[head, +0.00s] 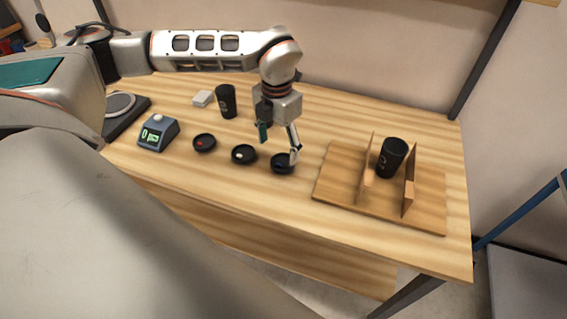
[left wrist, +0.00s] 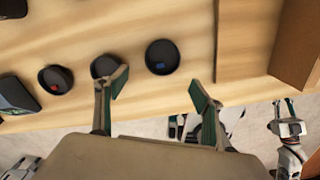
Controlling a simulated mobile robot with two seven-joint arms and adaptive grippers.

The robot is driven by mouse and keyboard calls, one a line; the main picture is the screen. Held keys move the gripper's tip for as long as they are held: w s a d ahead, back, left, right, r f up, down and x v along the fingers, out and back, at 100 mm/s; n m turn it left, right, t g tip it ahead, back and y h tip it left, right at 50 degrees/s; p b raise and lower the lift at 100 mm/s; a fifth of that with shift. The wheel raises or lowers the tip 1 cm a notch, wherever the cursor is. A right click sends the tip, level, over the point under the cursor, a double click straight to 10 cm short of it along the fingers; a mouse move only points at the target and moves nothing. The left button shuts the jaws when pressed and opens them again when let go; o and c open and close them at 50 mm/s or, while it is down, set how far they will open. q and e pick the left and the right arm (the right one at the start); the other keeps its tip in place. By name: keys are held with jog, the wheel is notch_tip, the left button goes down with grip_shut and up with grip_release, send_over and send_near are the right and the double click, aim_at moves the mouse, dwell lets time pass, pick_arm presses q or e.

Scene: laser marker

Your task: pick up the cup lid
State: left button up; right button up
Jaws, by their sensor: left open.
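Three round black lid-like pieces lie in a row on the wooden table: one with a red mark (head: 204,143), one with a white mark (head: 244,155) and one at the right (head: 283,165). In the left wrist view the red-marked one (left wrist: 55,79) and a blue-marked one (left wrist: 162,56) show; a finger partly covers the middle one (left wrist: 103,65). My left gripper (head: 279,143) is open and empty, pointing down above the right-hand lid, one fingertip overlapping it in the head view. The fingers (left wrist: 159,90) show apart in the wrist view. Something like my right gripper appears small there, its jaws unclear.
A black cup (head: 391,158) stands between upright boards of a wooden fixture (head: 335,184). A blue-grey display device (head: 157,133) stands left. The table's front strip is clear.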

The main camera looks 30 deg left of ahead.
aim_at(280, 164)
pick_arm(q)
jog(key=f, duration=0.6)
jog(key=shift+w+f, duration=0.1)
jog(key=shift+w, duration=0.25)
jog(key=shift+d, duration=0.1)
jog(key=c, duration=1.1)
